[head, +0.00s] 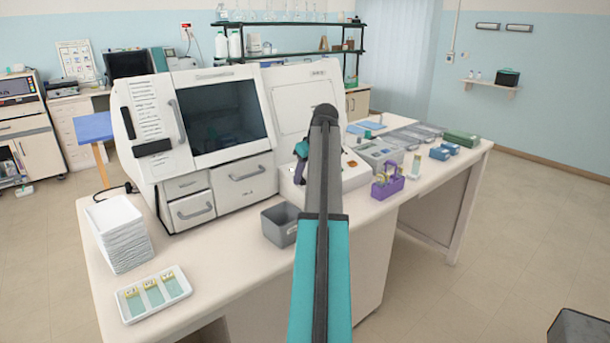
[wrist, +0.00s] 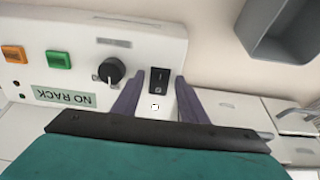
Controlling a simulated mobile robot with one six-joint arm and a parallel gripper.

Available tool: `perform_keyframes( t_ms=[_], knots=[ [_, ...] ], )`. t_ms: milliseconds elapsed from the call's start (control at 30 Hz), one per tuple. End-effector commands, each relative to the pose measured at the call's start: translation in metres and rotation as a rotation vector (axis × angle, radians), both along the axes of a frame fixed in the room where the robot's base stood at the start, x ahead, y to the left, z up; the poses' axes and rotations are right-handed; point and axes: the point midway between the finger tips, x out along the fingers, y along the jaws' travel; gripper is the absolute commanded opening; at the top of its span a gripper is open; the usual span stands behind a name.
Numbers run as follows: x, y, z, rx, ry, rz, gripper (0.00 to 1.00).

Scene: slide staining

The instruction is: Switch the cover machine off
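The cover machine (head: 300,95) is the tall white unit behind my arm, with a low front section. Its control panel (wrist: 140,35) fills the upper left of the wrist view. A black rocker switch (wrist: 159,80) sits on it, between my finger tips in the picture. A black knob (wrist: 111,70), a green button (wrist: 58,60) and an orange button (wrist: 14,53) are beside it. An upside-down "NO RACK" display (wrist: 64,95) shows too. My gripper (wrist: 160,77) is open and empty, its purple-grey fingers apart. I cannot tell whether they touch the panel. My arm hides the switch in the head view.
A grey bin (head: 280,224) stands on the bench just in front; it also shows in the wrist view (wrist: 282,45). The white stainer (head: 200,130) is left. A purple rack holder (head: 387,185) and a grey device (head: 380,153) stand right. A slide tray (head: 152,293) lies front left.

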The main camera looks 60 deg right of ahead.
Motion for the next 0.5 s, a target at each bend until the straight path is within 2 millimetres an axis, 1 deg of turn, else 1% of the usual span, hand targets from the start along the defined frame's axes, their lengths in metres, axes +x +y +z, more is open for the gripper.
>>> perform_keyframes(
  t_ms=[300, 333, 467, 500],
  knots=[
    [0.0004, -0.0003, -0.0020, 0.000, 0.000, 0.000, 0.39],
    [0.0004, -0.0003, -0.0020, 0.000, 0.000, 0.000, 0.37],
    [0.0002, -0.0004, -0.0019, 0.000, 0.001, 0.000, 0.15],
    [0.0001, -0.0004, -0.0019, 0.000, 0.001, 0.000, 0.09]
  ],
)
